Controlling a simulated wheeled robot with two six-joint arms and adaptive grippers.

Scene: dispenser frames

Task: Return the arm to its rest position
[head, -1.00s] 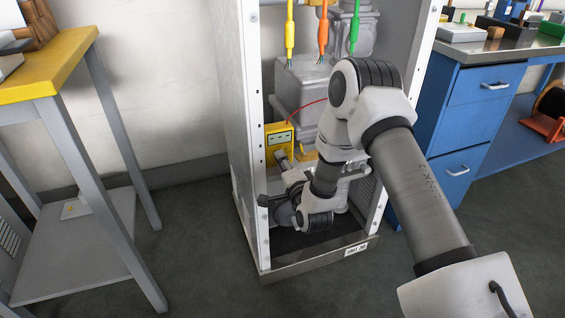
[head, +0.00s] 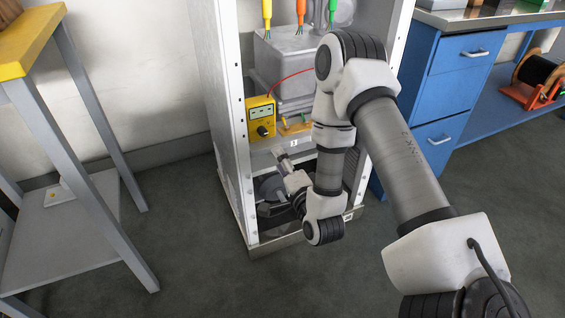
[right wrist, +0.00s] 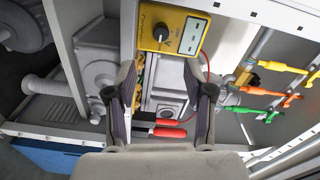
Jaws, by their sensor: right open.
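My right arm reaches from the right side of the head view down to the lower part of an open dispenser frame (head: 237,150). My left gripper is not in view.
A yellow-topped stand (head: 32,42) is at the left, a blue drawer cabinet (head: 450,95) at the right. A grey housing (head: 285,70) and hanging coloured leads fill the frame's upper part. Floor before the frame is clear.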

